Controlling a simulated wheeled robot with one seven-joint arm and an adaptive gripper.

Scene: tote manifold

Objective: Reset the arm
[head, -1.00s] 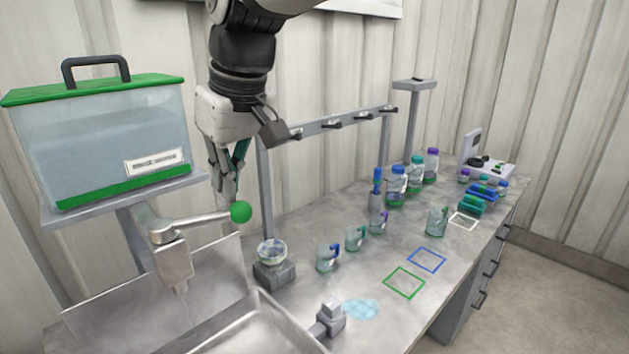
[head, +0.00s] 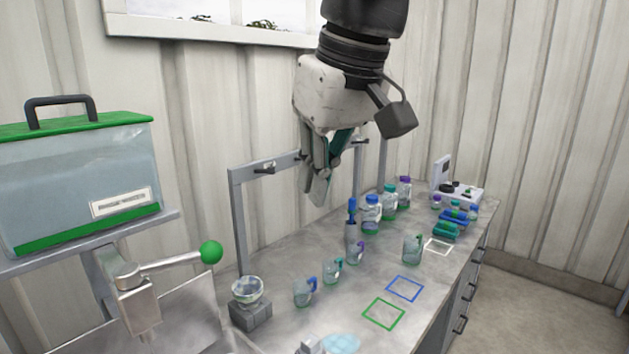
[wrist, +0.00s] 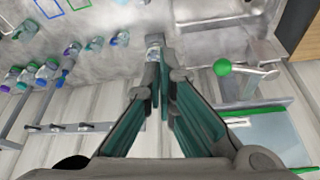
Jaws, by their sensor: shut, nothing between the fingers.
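My gripper (head: 318,190) hangs from my arm at the upper middle of the head view, fingers pointing down. It is shut and empty, in the air in front of the rail with pegs (head: 262,168). In the wrist view my gripper (wrist: 160,80) shows with its teal-lined fingers brought together. Its tips overlap the small glass bowl on a grey block in that picture, but the head view shows them well apart.
The green-lidded tank (head: 85,180) stands at left above a tap with a green-knobbed lever (head: 211,252). The glass bowl (head: 246,290) sits on its block. Several jugs and bottles (head: 371,213) stand on the bench. Green (head: 369,321) and blue outlines (head: 390,287) mark clear bench at front.

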